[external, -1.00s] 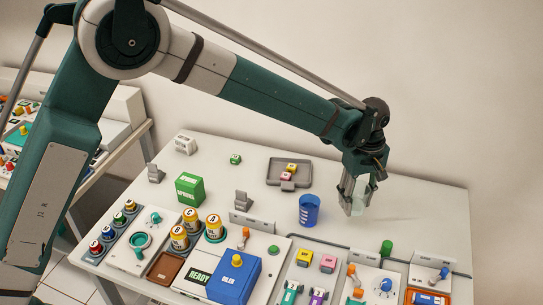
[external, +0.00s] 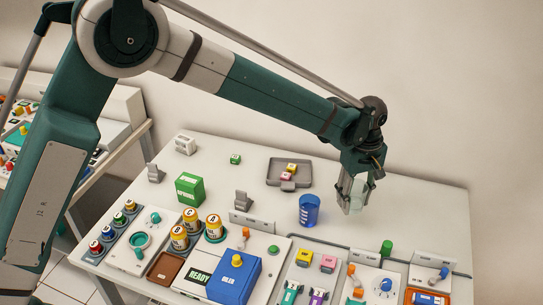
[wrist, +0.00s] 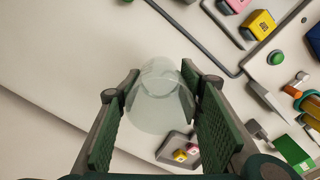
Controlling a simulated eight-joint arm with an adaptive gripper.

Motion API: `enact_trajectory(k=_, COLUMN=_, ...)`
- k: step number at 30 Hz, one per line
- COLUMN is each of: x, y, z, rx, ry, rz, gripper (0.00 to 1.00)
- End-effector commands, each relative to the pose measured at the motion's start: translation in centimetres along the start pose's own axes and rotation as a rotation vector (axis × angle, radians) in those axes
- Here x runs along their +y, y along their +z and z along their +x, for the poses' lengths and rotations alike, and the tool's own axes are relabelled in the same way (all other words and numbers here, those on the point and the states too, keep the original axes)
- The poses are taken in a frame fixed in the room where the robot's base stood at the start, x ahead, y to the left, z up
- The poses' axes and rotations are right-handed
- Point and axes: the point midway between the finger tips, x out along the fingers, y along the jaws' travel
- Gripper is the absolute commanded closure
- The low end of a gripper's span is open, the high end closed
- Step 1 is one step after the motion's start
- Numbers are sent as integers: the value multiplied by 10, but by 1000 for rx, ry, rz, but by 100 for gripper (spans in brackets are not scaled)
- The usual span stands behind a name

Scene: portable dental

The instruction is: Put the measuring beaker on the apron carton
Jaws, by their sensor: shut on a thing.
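A pale, translucent measuring beaker (wrist: 160,98) is between the two dark green finger pads in the wrist view. My gripper (external: 355,196) is shut on it over the right part of the table, right of a blue cup (external: 309,210); whether the beaker touches the table is unclear. The fingers hide part of the beaker (external: 356,200) in the external view. A green box (external: 190,188) with a white label stands at the left of the table, well away from my gripper; it looks like the apron carton, but its label is too small to read.
A grey tray (external: 272,179) with small blocks lies left of and behind my gripper. A blue box (external: 236,279), yellow-topped jars (external: 191,218) and grey stands (external: 243,201) crowd the front and middle. The table's back right is clear.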

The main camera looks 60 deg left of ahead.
Motion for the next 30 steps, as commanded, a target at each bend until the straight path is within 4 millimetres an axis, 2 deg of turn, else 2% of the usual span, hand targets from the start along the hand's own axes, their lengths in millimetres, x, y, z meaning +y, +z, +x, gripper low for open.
enact_trajectory(k=5, x=-15, y=-21, z=-6, rx=0, ry=0, rz=-9, gripper=76)
enact_trajectory(k=11, x=-46, y=-59, z=-16, rx=0, ry=0, rz=-21, gripper=76)
enact_trajectory(k=21, x=-121, y=-134, z=-36, rx=0, ry=0, rz=-46, gripper=76)
enact_trajectory(k=30, x=-193, y=-188, z=-52, rx=0, ry=1, rz=-68, gripper=76)
